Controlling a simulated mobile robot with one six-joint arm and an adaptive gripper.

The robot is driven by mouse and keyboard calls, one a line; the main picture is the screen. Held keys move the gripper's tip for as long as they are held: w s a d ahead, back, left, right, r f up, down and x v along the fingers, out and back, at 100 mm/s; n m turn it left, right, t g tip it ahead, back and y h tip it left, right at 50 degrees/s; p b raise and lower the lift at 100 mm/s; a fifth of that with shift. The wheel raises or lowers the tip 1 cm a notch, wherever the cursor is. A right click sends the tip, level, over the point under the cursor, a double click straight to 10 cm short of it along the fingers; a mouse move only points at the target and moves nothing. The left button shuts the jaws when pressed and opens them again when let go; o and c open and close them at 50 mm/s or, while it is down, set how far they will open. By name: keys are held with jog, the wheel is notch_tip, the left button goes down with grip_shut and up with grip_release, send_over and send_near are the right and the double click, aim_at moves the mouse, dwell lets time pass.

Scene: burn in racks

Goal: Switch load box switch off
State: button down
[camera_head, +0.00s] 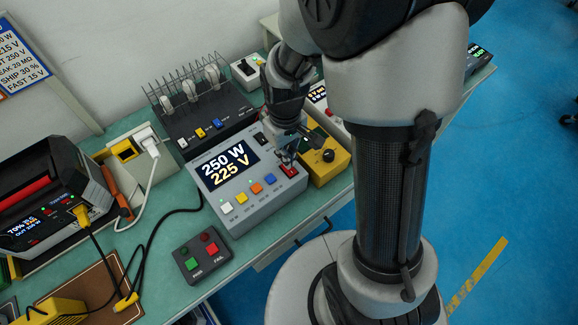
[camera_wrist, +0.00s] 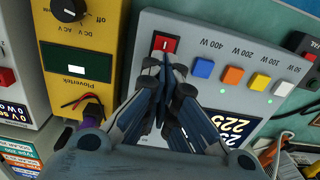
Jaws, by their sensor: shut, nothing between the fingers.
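The load box (camera_head: 240,212) is a grey box on the bench, with a lit display (camera_head: 225,167) reading 250 W and 225 V. Its red switch (camera_head: 289,171) sits at the right end of the panel, and in the wrist view the red rocker (camera_wrist: 165,43) shows at the upper left of the box. My gripper (camera_wrist: 166,68) is shut and empty, with its fingertips right by the switch's near edge. I cannot tell whether they touch it. In the head view my gripper (camera_head: 288,156) hangs just above the switch and partly hides that corner.
Coloured buttons, including a blue one (camera_wrist: 203,68), line up beside the switch. A yellow meter (camera_head: 327,165) with a black knob stands close on the right. A black rack (camera_head: 205,112) is behind. A PASS/FAIL button box (camera_head: 201,257) lies in front.

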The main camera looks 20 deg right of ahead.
jog(key=shift+f+b, duration=0.7)
jog(key=shift+f, duration=0.3)
jog(key=shift+r, duration=0.2)
jog(key=shift+r+p, duration=2.95)
jog(key=shift+r, duration=0.4)
